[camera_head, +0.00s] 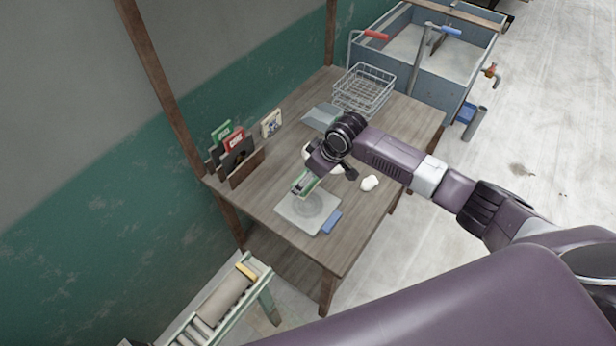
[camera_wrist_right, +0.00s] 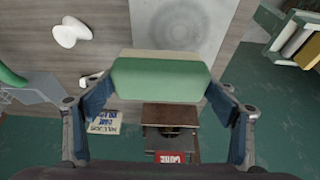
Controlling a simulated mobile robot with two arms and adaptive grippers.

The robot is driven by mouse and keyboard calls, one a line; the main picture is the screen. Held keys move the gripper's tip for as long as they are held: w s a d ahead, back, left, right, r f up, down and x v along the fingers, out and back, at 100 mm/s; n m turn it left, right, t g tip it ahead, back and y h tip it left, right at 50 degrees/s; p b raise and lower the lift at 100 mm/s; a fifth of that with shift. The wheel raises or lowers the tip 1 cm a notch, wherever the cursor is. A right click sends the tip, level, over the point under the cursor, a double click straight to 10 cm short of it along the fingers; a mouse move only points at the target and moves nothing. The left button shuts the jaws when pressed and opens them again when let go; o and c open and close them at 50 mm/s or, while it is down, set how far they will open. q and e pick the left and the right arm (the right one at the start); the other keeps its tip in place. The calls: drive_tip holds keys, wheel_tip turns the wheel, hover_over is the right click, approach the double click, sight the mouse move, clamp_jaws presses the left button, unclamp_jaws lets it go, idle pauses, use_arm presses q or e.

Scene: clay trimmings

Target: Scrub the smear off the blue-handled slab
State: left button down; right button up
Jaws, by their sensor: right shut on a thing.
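The pale slab (camera_head: 296,221) lies flat on the wooden table, with its blue handle (camera_head: 331,222) at its right edge. A faint round grey smear (camera_head: 316,204) marks the middle of its top; it also shows in the right wrist view (camera_wrist_right: 180,24). My right gripper (camera_head: 306,180) is shut on a green block with a pale underside (camera_wrist_right: 160,80), likely a scrubber. The block is over or beside the slab's back edge, away from the smear's centre; I cannot tell whether it touches. My left gripper is not in view.
A white lump (camera_head: 370,183) sits right of the slab. A rack with books (camera_head: 246,168), a small card (camera_head: 271,123), a grey pan (camera_head: 321,116) and a wire basket (camera_head: 363,88) stand farther back. A blue-grey bin (camera_head: 424,66) is beyond the table.

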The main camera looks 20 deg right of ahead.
wheel_tip(320, 180, up, 2)
drive_tip(key=shift+w+a+p, duration=0.15)
drive_tip(key=shift+p, duration=0.55)
drive_tip(key=shift+r, duration=0.25)
drive_tip(key=shift+r+p, duration=0.15)
drive_tip(key=shift+p, duration=0.2)
